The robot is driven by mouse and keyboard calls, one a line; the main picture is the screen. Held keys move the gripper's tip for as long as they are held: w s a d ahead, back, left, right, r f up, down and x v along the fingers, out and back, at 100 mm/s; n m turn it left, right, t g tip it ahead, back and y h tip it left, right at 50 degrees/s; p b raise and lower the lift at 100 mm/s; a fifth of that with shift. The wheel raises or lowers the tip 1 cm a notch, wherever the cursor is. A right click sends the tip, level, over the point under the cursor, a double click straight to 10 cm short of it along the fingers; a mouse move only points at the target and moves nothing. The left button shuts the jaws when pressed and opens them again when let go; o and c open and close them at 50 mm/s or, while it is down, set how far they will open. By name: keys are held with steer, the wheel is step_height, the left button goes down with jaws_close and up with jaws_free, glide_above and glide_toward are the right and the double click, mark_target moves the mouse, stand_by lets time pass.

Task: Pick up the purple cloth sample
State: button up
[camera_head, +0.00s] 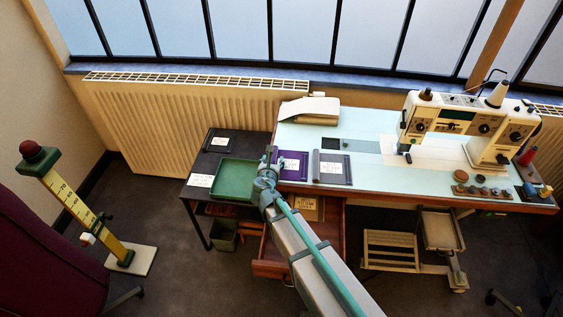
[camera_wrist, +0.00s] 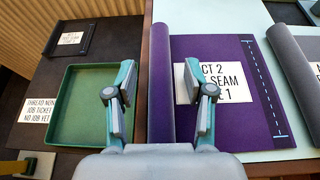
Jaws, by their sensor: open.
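The purple cloth sample (camera_wrist: 235,65) lies flat near the left edge of the pale worktable. It has a rolled left edge, a white label partly covered by my right finger, and a pale dashed seam line on its right. In the head view the purple cloth sample (camera_head: 298,157) shows just right of my gripper (camera_head: 268,165). My gripper (camera_wrist: 163,97) is open and empty. In the wrist view the rolled edge appears between the fingers; the left finger overlaps the green tray. I cannot tell how high the fingertips are above the cloth.
A grey cloth sample (camera_head: 332,168) with a rolled edge lies just right of the purple one. A green tray (camera_wrist: 69,138) sits on a dark side table (camera_head: 202,166) at left. A sewing machine (camera_head: 440,115) stands at right. An open drawer (camera_head: 272,268) is below the worktable.

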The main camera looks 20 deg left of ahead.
jaws_close()
stand_by(0.5)
